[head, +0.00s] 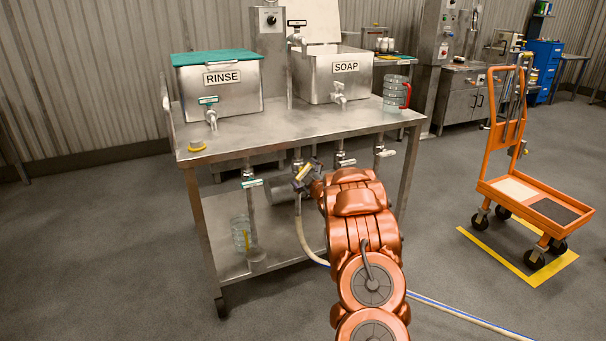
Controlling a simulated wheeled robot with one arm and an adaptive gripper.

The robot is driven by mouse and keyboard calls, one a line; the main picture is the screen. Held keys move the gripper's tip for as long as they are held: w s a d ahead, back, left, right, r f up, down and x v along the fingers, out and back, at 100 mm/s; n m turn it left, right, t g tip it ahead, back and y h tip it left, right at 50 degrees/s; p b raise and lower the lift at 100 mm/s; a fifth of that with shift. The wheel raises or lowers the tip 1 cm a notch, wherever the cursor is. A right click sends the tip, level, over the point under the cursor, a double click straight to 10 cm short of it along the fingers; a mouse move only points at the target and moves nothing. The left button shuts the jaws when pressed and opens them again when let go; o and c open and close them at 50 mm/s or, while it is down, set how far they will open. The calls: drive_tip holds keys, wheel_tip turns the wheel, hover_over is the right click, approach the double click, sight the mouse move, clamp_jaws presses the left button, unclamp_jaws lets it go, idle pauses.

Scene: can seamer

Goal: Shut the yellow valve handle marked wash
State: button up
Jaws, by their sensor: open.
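A small yellow piece (303,172), likely the yellow valve handle, shows tilted under the steel table, on the pipe above a pale hose. Its marking is too small to read. My gripper (312,173) is at the far end of my orange arm, right beside the yellow piece. It is open, but its fingers are small and partly hidden by my arm. I cannot tell whether it touches the handle.
A green-labelled valve (249,183) stands left on a pipe, other valves (343,160) to the right. The steel table (290,133) carries the RINSE (222,92) and SOAP (343,84) tanks above. A pale hose (303,240) runs to the floor. An orange cart (530,195) stands right.

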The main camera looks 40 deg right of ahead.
drive_tip(key=shift+w+d+r, duration=0.1)
drive_tip(key=shift+w, duration=0.25)
drive_tip(key=shift+c, duration=0.3)
drive_tip(key=c, duration=1)
